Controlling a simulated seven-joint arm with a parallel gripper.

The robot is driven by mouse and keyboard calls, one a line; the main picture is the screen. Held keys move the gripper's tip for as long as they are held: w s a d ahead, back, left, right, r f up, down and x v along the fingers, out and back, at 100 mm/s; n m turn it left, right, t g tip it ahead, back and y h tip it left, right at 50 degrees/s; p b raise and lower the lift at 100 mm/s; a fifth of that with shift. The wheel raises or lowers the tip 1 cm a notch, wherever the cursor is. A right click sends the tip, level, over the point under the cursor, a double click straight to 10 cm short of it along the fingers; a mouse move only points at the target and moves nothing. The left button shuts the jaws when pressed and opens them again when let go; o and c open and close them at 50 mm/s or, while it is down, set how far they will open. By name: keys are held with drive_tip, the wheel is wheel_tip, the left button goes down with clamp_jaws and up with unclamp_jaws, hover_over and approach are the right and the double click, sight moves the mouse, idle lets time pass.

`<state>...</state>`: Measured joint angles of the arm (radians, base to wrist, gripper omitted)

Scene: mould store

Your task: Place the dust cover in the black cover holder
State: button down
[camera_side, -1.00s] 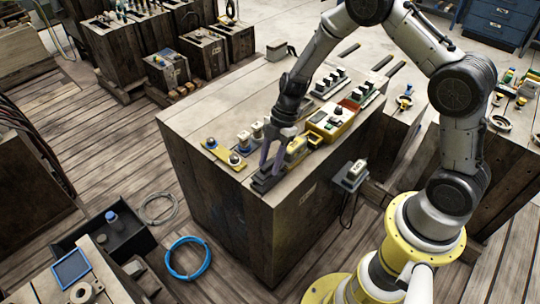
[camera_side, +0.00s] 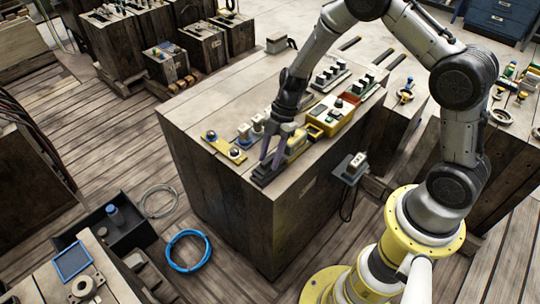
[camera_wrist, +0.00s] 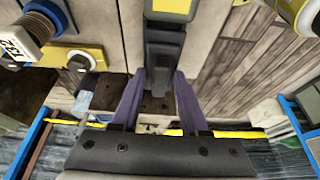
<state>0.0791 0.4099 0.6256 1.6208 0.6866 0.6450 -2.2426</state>
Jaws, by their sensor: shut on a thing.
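My gripper (camera_side: 271,160), with purple fingers, points down at the near front corner of the wooden bench top. In the wrist view my gripper (camera_wrist: 160,82) has a dark grey piece, which I take as the dust cover (camera_wrist: 163,58), between its fingertips. It is shut on that piece. The black cover holder (camera_side: 261,177) appears as a low dark block on the bench near its front edge, right at the fingertips. The fingers hide much of the cover. I cannot tell where the cover ends and the holder begins, or whether it is seated.
A yellow block (camera_side: 297,142) stands close to the right of the fingers. A yellow control box (camera_side: 332,117) is farther right. A yellow plate with knobs (camera_side: 224,147) and small connectors (camera_side: 250,129) lie to the left. The bench's back left is clear.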

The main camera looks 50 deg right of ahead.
drive_tip(key=shift+f, duration=0.7)
idle(1.1)
idle(0.3)
unclamp_jaws()
idle(0.4)
drive_tip(key=shift+r, duration=0.1)
drive_tip(key=shift+r, duration=3.7)
